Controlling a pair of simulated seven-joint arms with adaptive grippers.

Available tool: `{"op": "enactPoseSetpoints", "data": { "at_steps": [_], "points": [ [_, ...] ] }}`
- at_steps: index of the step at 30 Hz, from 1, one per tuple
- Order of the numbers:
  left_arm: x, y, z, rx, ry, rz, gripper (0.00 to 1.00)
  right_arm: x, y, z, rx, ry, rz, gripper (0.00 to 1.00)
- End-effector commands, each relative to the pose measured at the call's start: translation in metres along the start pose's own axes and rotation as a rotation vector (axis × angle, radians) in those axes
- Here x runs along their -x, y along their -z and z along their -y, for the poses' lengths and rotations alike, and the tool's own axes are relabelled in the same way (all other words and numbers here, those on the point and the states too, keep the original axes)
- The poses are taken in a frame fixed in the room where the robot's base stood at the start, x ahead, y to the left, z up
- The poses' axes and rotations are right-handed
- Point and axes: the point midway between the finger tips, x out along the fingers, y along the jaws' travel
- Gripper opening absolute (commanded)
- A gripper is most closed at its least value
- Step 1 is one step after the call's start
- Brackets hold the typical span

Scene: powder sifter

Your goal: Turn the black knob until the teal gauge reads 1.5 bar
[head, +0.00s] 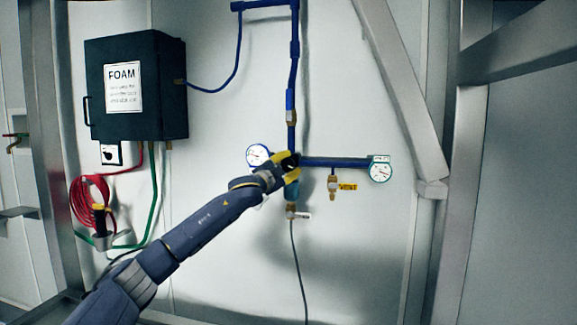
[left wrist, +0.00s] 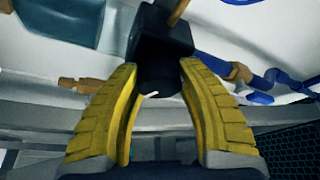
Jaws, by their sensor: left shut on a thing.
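The black knob (left wrist: 158,78) sits below a black block and between the yellow fingers of my left gripper (left wrist: 158,72) in the left wrist view. My left gripper (head: 287,161) is shut on it at the regulator on the wall in the head view, where the fingers mostly hide the knob. A gauge with a teal rim (head: 380,172) hangs at the right end of the blue pipe; its needle is too small to read. A second gauge with a blue rim (head: 257,155) is just left of my gripper. My right gripper is not in view.
A teal bowl (head: 292,189) hangs under my gripper. A dark FOAM box (head: 160,85) is at upper left. Metal beams (head: 405,90) stand to the right.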

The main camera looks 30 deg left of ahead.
Motion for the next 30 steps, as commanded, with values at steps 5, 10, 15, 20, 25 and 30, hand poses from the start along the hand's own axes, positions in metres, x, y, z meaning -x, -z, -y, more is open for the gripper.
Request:
{"op": "enactPoseSetpoints", "data": {
  "at_steps": [5,10,15,20,25,30],
  "points": [
    [-0.0002,0.0008,0.0031,-0.072,-0.026,-0.001,0.10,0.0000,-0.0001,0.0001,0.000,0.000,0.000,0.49],
    [-0.0002,0.0007,0.0028,-0.111,-0.042,0.000,0.10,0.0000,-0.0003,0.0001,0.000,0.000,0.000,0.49],
    [-0.0002,0.0007,0.0018,-0.127,-0.049,0.000,0.10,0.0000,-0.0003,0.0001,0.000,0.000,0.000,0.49],
    [-0.0003,0.0008,0.0014,-0.129,-0.051,-0.001,0.10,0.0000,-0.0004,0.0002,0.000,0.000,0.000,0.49],
    [-0.0003,0.0009,0.0015,-0.128,-0.050,-0.001,0.10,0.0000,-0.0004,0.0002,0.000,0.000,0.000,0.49],
    [-0.0003,0.0009,0.0012,-0.128,-0.051,-0.001,0.54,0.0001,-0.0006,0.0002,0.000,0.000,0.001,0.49]
  ]
}}
